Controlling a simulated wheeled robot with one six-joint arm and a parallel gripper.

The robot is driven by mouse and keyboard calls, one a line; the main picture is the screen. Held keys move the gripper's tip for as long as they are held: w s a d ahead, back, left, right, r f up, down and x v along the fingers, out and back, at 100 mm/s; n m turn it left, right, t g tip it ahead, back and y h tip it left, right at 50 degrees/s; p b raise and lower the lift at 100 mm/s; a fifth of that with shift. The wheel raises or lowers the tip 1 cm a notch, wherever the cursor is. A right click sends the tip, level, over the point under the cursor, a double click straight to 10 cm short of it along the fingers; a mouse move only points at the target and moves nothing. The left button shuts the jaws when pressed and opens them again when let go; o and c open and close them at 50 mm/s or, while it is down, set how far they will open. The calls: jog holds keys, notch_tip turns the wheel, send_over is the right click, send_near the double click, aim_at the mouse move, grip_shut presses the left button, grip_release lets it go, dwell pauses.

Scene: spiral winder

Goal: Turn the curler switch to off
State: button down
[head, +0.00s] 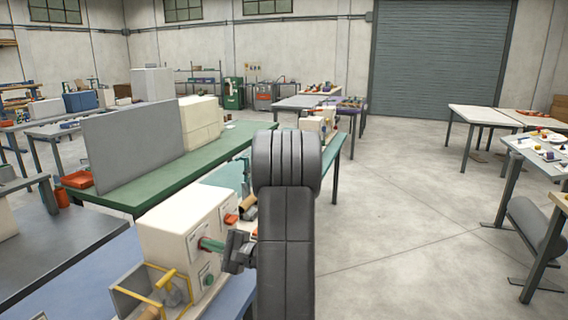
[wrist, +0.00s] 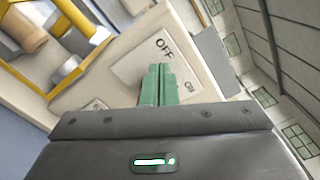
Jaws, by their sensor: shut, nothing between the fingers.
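A cream machine box (head: 175,225) stands on the blue-topped bench and has switch plates on its right face. In the wrist view one light plate (wrist: 152,68) carries the words OFF, at the upper left, and ON, to the right. My gripper (head: 208,243) has green fingers, shut together and pointing at this plate. In the wrist view the fingers (wrist: 157,85) end just below the OFF lettering, over the plate. The switch lever itself is hidden behind the fingers, so its position and whether they touch it cannot be seen.
A yellow frame (head: 170,275) with a metal part and a wooden piece sits at the machine's front. An orange-red part (head: 230,219) sticks out of the same face farther back. A green-topped table (head: 150,180) with a grey panel (head: 135,147) stands behind. Open floor lies to the right.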

jog(key=shift+w+d+f+b, duration=0.1)
jog(key=shift+w+f+b, duration=0.25)
jog(key=shift+b, duration=0.25)
dwell(0.4)
jog(key=shift+s+f+b, duration=0.5)
jog(key=shift+f+b, duration=0.1)
jog(key=shift+b, duration=1.8)
jog(key=shift+s+r, duration=0.1)
jog(key=shift+s, duration=0.05)
jog(key=shift+b+v, duration=0.7)
jog(key=shift+v, duration=2.1)
jog(key=shift+s+r, duration=0.15)
jog(key=shift+s, duration=0.05)
